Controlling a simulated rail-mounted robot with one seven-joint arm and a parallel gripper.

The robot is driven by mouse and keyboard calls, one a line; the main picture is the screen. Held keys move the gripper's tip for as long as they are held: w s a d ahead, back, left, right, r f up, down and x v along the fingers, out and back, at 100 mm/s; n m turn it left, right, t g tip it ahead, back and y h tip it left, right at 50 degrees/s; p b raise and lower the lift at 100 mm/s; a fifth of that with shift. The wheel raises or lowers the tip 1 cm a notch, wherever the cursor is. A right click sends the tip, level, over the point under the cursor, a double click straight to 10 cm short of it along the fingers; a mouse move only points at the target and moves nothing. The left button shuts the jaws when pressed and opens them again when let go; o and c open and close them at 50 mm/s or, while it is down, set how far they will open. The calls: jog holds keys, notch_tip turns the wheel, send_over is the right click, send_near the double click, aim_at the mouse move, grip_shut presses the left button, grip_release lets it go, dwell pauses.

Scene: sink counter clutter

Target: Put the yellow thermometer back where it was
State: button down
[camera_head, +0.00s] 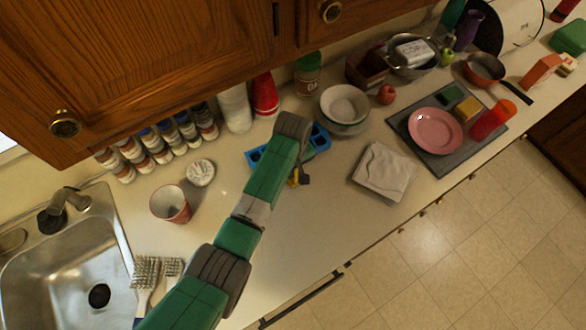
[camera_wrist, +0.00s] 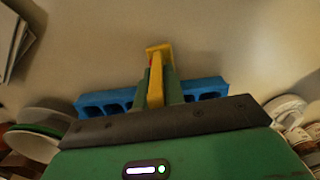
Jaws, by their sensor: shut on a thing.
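The yellow thermometer (camera_wrist: 156,80) is between the green fingers of my gripper (camera_wrist: 157,90), which is shut on it. In the head view, a small part of the yellow thermometer (camera_head: 292,181) shows just below my arm, and my gripper is mostly hidden by the arm. A blue holder (camera_wrist: 212,88) with several openings lies across the wrist view, behind the fingers and thermometer. In the head view the blue holder (camera_head: 320,137) lies on the counter, partly covered by my arm. I cannot tell whether the thermometer touches the holder.
A stack of bowls (camera_head: 344,107) stands right of the holder. A folded cloth (camera_head: 384,172) lies to the lower right. A cup (camera_head: 170,204), a round lid (camera_head: 200,172) and several bottles stand left of my arm. The counter front near the cloth is clear.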

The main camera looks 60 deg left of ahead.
jog(key=shift+f, duration=0.1)
jog(key=shift+f, duration=0.1)
jog(key=c, duration=1.5)
grip_release()
notch_tip(320, 180, up, 12)
jog(key=shift+r+b, duration=0.25)
jog(key=shift+b, duration=0.05)
